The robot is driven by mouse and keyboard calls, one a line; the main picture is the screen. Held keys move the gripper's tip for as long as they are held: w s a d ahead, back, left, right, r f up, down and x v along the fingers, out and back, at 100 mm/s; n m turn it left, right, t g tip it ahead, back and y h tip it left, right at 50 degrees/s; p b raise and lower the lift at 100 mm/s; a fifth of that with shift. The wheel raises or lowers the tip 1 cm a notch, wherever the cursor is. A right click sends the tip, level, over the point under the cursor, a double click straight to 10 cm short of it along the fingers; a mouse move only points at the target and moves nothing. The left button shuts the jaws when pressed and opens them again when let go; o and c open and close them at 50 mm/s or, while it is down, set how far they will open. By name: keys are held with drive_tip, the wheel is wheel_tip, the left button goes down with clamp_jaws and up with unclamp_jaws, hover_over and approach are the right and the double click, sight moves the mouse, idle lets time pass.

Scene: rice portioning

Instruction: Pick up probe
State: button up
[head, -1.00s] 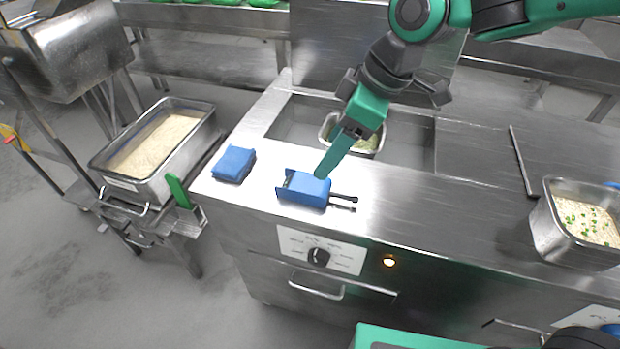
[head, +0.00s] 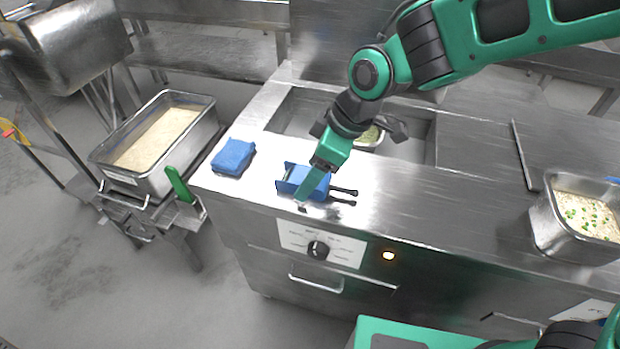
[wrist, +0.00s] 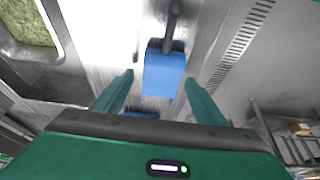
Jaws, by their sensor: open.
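A blue block-like holder (head: 292,173) lies on the steel counter, with thin black rods (head: 345,191) sticking out to its right. These rods look like the probe, but I cannot tell for sure. My gripper (head: 302,201) is over the holder and covers part of it in the head view. In the wrist view my gripper (wrist: 158,82) is open, with a green finger on either side. A blue block (wrist: 165,70) with a dark rod (wrist: 173,25) shows ahead between the fingers. I cannot tell whether the fingers touch anything.
A folded blue cloth (head: 234,157) lies left of the holder. A counter well with a pan (head: 372,138) is behind. A rice pan (head: 205,125) stands on a cart at left, and another rice pan (head: 548,225) at right. The counter between is mostly clear.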

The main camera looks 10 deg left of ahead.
drive_tip(key=c, duration=1.1)
drive_tip(key=shift+c, duration=0.2)
drive_tip(key=shift+r, duration=0.15)
drive_tip(key=shift+r, duration=0.25)
wheel_tip(320, 180, up, 4)
drive_tip(key=shift+a+f, duration=0.1)
drive_tip(key=shift+a, duration=0.05)
drive_tip(key=s+a+r, duration=0.7)
drive_tip(key=s+r, duration=0.2)
drive_tip(key=r, duration=0.3)
drive_tip(key=shift+a+r, duration=0.15)
drive_tip(key=shift+r, duration=0.1)
